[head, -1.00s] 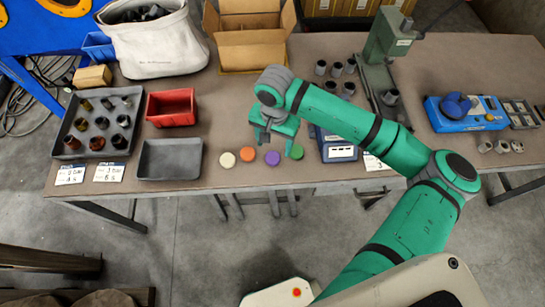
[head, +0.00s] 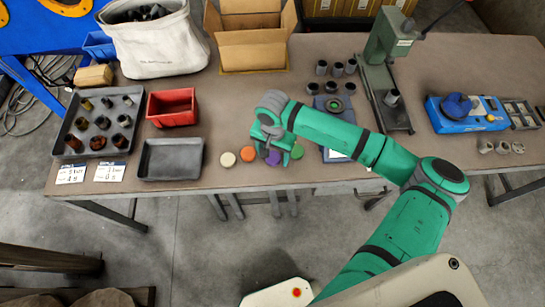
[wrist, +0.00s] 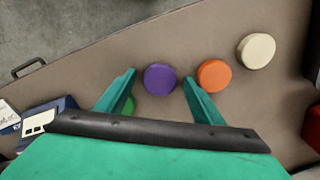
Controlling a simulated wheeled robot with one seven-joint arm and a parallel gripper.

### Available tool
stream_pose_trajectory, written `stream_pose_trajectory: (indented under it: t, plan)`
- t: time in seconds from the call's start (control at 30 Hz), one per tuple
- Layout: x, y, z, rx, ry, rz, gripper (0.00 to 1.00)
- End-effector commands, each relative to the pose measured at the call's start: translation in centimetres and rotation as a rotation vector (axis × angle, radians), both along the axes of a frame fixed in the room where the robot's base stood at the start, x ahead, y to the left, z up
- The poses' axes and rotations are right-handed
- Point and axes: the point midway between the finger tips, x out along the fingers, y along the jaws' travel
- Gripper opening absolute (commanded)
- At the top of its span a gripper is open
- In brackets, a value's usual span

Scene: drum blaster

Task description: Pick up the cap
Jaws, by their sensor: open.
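Several round caps lie in a row near the table's front edge: cream (head: 227,159), orange (head: 247,155), purple (head: 273,158) and green (head: 297,151). My gripper (head: 273,148) is open above the purple cap, partly covering it in the head view. In the wrist view, the purple cap (wrist: 160,79) shows between the two spread fingers of my gripper (wrist: 159,82). The orange cap (wrist: 214,76) is just right of the right finger, with the cream cap (wrist: 256,51) farther right. The green cap (wrist: 128,105) is mostly hidden behind the left finger.
An empty grey tray (head: 171,174) and a red bin (head: 172,122) stand to the left. A cardboard box (head: 250,66) is behind. Dark cylinders (head: 338,69) and a green press (head: 384,45) stand at the right. The table's front edge is close to the caps.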

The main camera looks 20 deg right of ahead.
Motion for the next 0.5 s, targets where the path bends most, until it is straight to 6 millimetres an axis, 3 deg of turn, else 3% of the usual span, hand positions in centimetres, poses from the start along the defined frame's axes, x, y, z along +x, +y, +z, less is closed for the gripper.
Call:
stream_pose_trajectory:
  t: [0.03,0.2,0.5]
  plan:
    - [0.0,-0.01,0.02,0.0,0.0,0.0,0.57]
    - [0.01,-0.02,0.03,0.0,0.0,0.0,0.19]
    - [0.01,-0.03,0.06,-0.001,-0.001,0.0,0.18]
